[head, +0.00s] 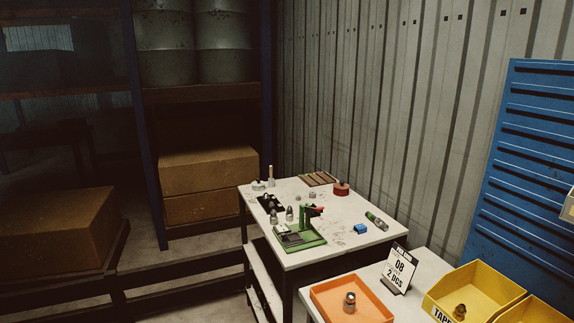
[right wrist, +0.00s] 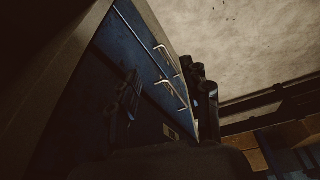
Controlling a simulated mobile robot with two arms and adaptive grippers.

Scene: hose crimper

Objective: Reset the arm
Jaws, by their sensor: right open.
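Neither of my arms shows in the head view, and my left gripper is in no view. In the right wrist view my right gripper (right wrist: 167,95) shows as two dark fingers set well apart, open with nothing seen between them. Behind it is a blue drawer front with pale handles (right wrist: 170,90). In the head view the green-based crimper (head: 299,238) stands on the white worktable (head: 345,250), with a red-tipped part on it. Its finer details are too small to tell.
Several small metal fittings (head: 289,214), a red round tin (head: 341,189), a blue item (head: 360,228) and a green bottle (head: 376,221) are on the table. An orange tray (head: 378,306), a sign (head: 397,271) and yellow bins (head: 487,283) stand nearer. A blue cabinet (head: 520,165) is at right.

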